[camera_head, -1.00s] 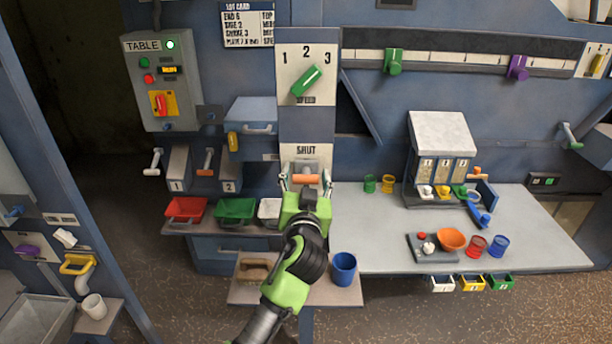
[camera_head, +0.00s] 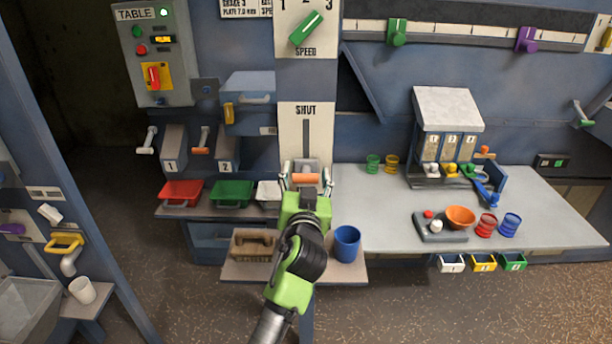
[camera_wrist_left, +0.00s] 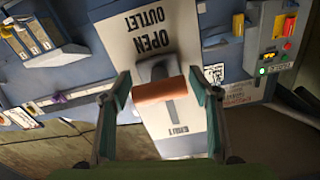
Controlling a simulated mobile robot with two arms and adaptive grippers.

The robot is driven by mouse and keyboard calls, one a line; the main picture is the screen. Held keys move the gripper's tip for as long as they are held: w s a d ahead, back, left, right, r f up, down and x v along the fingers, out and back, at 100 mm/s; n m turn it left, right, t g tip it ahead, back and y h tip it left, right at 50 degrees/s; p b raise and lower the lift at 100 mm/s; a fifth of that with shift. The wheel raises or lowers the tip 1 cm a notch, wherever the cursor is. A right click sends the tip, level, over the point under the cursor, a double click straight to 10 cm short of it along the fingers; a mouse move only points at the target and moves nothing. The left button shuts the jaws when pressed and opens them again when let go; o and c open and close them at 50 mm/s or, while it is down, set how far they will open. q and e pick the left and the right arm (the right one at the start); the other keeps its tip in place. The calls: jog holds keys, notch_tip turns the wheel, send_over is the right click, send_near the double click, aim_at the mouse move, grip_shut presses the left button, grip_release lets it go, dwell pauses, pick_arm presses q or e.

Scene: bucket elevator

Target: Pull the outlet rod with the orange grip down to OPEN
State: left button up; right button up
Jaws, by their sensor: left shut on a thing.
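The outlet rod's orange grip (camera_head: 306,178) is low on a white plate (camera_head: 318,136) marked SHUT at its top. A dark vertical slot shows above the grip. My left gripper (camera_head: 306,183) is shut on the grip, one finger at each end. In the left wrist view, which is upside down, the orange grip (camera_wrist_left: 160,91) sits between my fingers, close to the OPEN OUTLET lettering on the plate (camera_wrist_left: 150,38). The slot runs from it toward SHUT. In the head view my gripper hides the OPEN lettering. My right gripper is not in view.
Red (camera_head: 181,193), green (camera_head: 232,193) and white (camera_head: 269,194) trays stand on a shelf left of my gripper. The grey table (camera_head: 385,215) on the right holds bowls and cups.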

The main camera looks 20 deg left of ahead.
aim_at(306, 131)
pick_arm(q)
jog(key=shift+f, duration=0.4)
jog(key=o, duration=1.6)
jog(key=shift+r, duration=0.1)
jog(key=shift+r, duration=0.1)
notch_tip(306, 131, up, 10)
jog(key=shift+f, duration=0.1)
